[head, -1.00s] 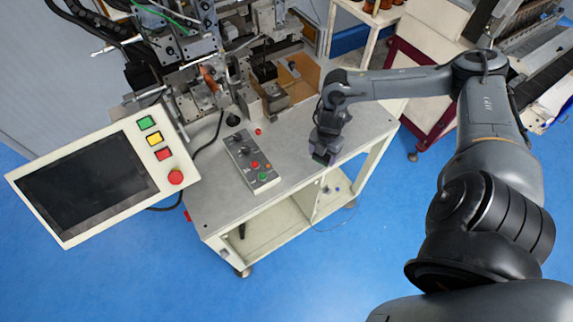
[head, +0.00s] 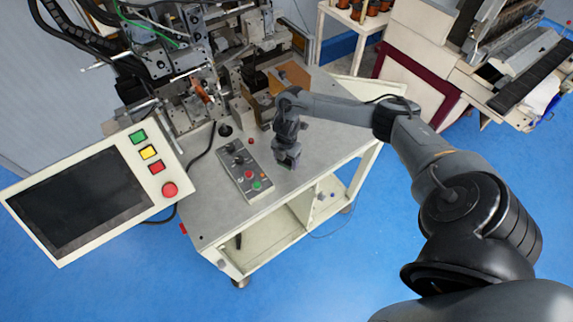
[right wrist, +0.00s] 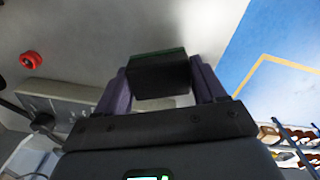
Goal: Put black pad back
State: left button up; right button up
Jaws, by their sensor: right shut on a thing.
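The black pad (right wrist: 160,74) is a dark block with a thin greenish edge. It sits between the two fingers of my right gripper (right wrist: 163,85) in the right wrist view. In the head view my right gripper (head: 287,158) points down over the grey tabletop (head: 313,160), just right of the control box. The pad is too small and dark there to tell clearly from the fingers. My left gripper is not in view.
The control box (head: 244,171) with coloured buttons lies left of the gripper. The winder (head: 205,90) stands behind, with a brown plate (head: 290,76) at its right. A screen panel (head: 85,200) juts out at the left. The tabletop's right part is clear.

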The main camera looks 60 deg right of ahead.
aim_at(287, 165)
notch_tip(287, 165, down, 4)
jog(key=shift+r, duration=0.2)
jog(key=shift+f, duration=0.1)
jog(key=shift+f, duration=0.15)
jog(key=o, duration=1.1)
